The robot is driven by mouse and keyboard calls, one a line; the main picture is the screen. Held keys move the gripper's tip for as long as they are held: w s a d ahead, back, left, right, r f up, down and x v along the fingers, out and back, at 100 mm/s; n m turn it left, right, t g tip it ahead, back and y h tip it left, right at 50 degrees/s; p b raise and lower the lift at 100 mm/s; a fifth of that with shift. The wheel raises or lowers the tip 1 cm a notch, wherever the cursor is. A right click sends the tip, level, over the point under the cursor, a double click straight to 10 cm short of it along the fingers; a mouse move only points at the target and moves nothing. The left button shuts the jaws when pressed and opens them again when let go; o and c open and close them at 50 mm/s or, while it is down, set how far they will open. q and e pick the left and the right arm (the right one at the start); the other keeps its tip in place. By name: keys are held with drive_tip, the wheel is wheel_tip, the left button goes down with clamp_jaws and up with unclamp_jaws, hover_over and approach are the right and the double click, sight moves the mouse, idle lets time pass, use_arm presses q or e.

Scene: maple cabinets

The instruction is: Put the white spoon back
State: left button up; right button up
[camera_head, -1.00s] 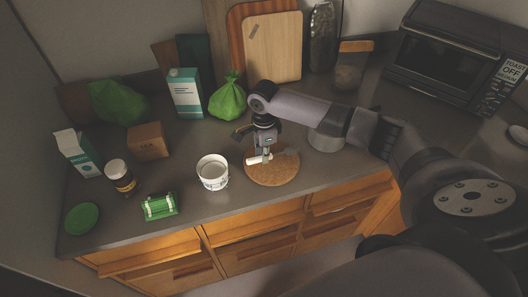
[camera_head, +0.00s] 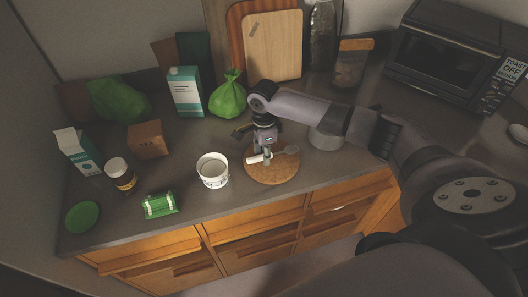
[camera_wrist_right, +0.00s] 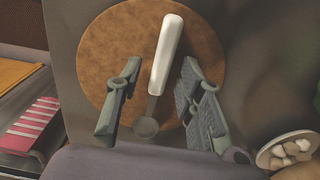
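The white spoon (camera_wrist_right: 165,55) lies on a round cork board (camera_wrist_right: 105,45). It has a thick white handle and a small grey bowl. In the wrist view its handle points up and its bowl lies at the bottom, near my palm. My right gripper (camera_wrist_right: 155,90) is open, one finger on each side of the spoon, with visible gaps to both. In the head view the right gripper (camera_head: 264,156) is over the cork board (camera_head: 272,178), with the white handle (camera_head: 255,159) showing to its left. My left gripper is not in view.
A white cup (camera_head: 213,170) stands left of the board, and a green bag (camera_head: 228,97) behind. A bowl with pale chunks (camera_wrist_right: 288,150) is near the right finger. Cartons, a jar (camera_head: 120,176) and a green item (camera_head: 159,205) stand left. Drawers below the counter edge look partly open.

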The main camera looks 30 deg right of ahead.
wheel_tip(320, 180, up, 12)
drive_tip(key=b, duration=0.2)
idle(0.6)
